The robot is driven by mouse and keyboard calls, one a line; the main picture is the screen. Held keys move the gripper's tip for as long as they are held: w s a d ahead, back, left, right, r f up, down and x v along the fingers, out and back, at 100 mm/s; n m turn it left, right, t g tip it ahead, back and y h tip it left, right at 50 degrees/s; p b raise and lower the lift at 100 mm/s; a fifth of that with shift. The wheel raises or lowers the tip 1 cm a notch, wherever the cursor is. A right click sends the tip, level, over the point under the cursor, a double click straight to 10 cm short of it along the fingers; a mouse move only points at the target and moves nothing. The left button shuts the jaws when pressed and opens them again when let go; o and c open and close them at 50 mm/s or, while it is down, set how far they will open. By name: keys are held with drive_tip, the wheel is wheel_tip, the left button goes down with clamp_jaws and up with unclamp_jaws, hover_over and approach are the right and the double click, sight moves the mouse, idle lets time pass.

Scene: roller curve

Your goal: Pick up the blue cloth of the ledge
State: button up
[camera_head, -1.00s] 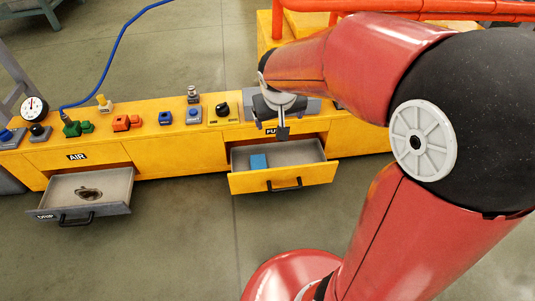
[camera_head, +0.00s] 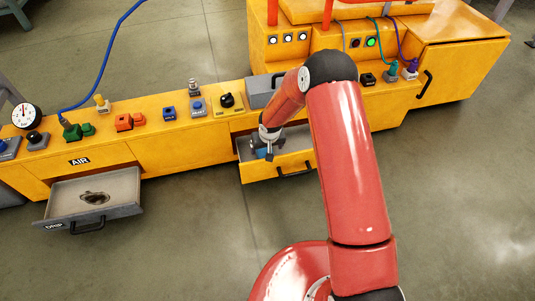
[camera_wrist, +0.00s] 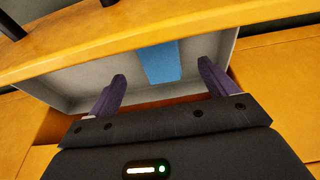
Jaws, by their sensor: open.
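The blue cloth (camera_wrist: 160,62) is a flat blue rectangle lying inside an open yellow-fronted drawer (camera_head: 297,164), not on a ledge. In the head view only a small blue patch of the cloth (camera_head: 260,154) shows beside my gripper (camera_head: 269,153), which hides part of it. In the wrist view my gripper (camera_wrist: 162,76) is open, with its two dark fingers apart and nothing between the tips. The fingers point into the drawer, and the cloth is ahead between their lines. I cannot tell whether they touch it.
A second open drawer (camera_head: 66,216) with a dark lump in it is at the left. The yellow bench top carries knobs, valves and a gauge (camera_head: 25,115). A grey box (camera_head: 264,92) stands behind the cloth's drawer. A yellow cabinet (camera_head: 458,55) is at the right. The drawer's walls surround the cloth.

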sight(265, 152)
drive_tip(key=x, duration=0.4)
drive_tip(key=b+x, duration=0.1)
drive_tip(key=x, duration=0.1)
drive_tip(key=shift+w+a+r, duration=0.1)
drive_tip(key=shift+w+r, duration=0.05)
drive_tip(key=shift+w, duration=0.2)
drive_tip(key=c, duration=1.1)
drive_tip(key=shift+r, duration=0.1)
drive_tip(key=shift+r, duration=0.5)
drive_tip(key=r, duration=0.1)
drive_tip(key=d+r+p, duration=0.1)
drive_tip(key=shift+w+r, duration=0.1)
drive_tip(key=shift+r, duration=0.2)
drive_tip(key=w+d, duration=0.1)
drive_tip(key=d, duration=0.4)
drive_tip(key=w+d+p, duration=0.1)
drive_tip(key=w+d, duration=0.1)
drive_tip(key=d, duration=0.4)
drive_tip(key=w+d, duration=0.1)
drive_tip(key=d, duration=0.4)
drive_tip(key=shift+w+d+f, duration=0.1)
drive_tip(key=shift+w+d, duration=0.05)
drive_tip(key=shift+w, duration=0.25)
